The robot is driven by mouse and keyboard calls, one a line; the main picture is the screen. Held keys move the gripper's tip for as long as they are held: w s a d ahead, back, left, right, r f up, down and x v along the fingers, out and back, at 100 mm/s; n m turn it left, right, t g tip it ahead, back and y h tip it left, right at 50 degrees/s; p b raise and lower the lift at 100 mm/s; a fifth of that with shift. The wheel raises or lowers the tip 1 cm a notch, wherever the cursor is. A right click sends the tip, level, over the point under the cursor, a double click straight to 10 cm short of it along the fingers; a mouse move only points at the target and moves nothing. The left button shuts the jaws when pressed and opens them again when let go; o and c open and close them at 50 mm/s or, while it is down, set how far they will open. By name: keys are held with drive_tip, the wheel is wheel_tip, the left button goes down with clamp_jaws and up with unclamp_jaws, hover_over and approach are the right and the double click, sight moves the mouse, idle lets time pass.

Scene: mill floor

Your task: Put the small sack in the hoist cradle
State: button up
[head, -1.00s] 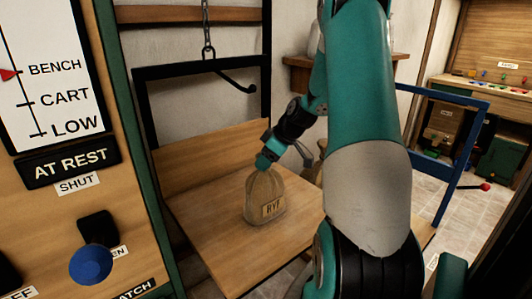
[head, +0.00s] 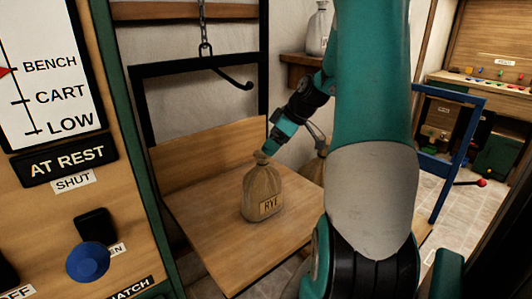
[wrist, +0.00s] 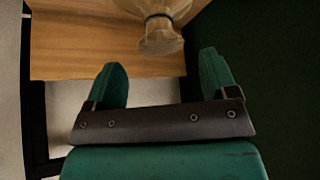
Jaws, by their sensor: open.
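The tan sack labelled RYE (head: 264,192) stands upright on the wooden floor (head: 215,225) of what looks like the hoist cradle, a black frame (head: 140,110) with a wooden back board. A chain and hook hang by its top bar. My gripper (head: 270,146) is just above and behind the sack's tied neck. In the wrist view my gripper (wrist: 164,75) is open and empty. The sack's neck (wrist: 160,38) lies beyond the fingertips, apart from them.
A pale container (head: 319,32) stands on a wall shelf (head: 300,72). The hoist panel (head: 65,200) at left reads AT REST and has a blue knob (head: 88,262). A blue frame (head: 460,150) stands at right.

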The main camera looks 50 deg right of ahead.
drive_tip(key=v, duration=0.6)
drive_tip(key=w+a+r+n+g+y, duration=0.2)
drive_tip(key=a+g, duration=0.1)
drive_tip(key=a, duration=2.5)
drive_tip(key=s+a+n+g, duration=0.1)
drive_tip(key=s+a+g, duration=0.2)
drive_tip(key=s+a, duration=1.1)
drive_tip(key=shift+s+a+f, duration=0.15)
drive_tip(key=shift+s+a, duration=0.05)
drive_tip(key=shift+a, duration=0.5)
drive_tip(key=shift+c, duration=0.4)
